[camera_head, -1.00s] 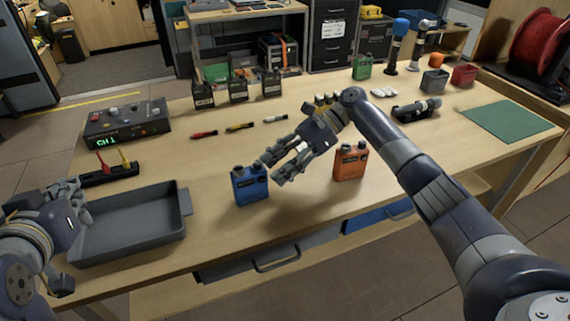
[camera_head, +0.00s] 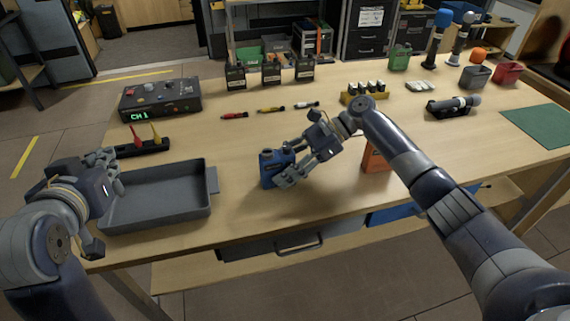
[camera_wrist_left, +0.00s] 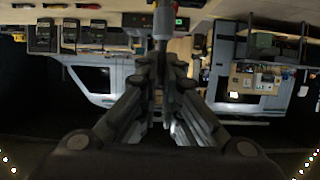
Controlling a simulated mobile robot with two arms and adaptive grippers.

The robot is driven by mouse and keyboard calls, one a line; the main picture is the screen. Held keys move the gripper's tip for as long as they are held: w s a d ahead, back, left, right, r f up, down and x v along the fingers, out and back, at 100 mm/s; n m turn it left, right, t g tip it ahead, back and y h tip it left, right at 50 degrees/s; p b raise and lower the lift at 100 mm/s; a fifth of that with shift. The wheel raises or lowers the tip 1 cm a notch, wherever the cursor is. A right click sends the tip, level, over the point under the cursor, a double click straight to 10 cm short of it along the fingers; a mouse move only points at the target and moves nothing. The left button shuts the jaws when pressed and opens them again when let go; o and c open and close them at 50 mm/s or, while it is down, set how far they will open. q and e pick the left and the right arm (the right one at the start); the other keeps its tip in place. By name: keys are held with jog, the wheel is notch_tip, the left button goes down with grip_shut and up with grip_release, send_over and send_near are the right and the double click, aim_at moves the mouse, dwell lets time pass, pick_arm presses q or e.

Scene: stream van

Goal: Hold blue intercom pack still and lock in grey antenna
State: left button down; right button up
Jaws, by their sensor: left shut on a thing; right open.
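The blue intercom pack (camera_head: 267,170) stands upright on the table, its right side partly hidden by my right gripper (camera_head: 284,168). That gripper is open, with its fingers at the pack's right side; I cannot tell whether they touch it. My left gripper (camera_head: 112,170) is over the left edge of the grey tray, well left of the pack. In the left wrist view its fingers (camera_wrist_left: 163,75) are shut on a grey rod-like piece, which looks like the grey antenna (camera_wrist_left: 163,22). The antenna is hidden in the head view.
The grey tray (camera_head: 214,178) lies between my left gripper and the pack. A black rack (camera_head: 153,147) holds a red and a yellow antenna. An orange pack (camera_head: 374,160) stands behind my right arm. A control box (camera_head: 160,98) is further back. The table's middle is mostly clear.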

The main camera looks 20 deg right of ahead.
jog(key=c, duration=1)
jog(key=shift+c, duration=0.2)
pick_arm(q)
jog(key=w+d+n+y, duration=0.2)
jog(key=w+d, duration=0.2)
jog(key=d, duration=1.1)
jog(key=w+d+n+g+y, duration=0.1)
jog(key=w+d+n+y, duration=0.2)
jog(key=d, duration=1.2)
jog(key=shift+w+r+y, duration=0.3)
jog(key=shift+w+r, duration=0.15)
jog(key=shift+w, duration=0.05)
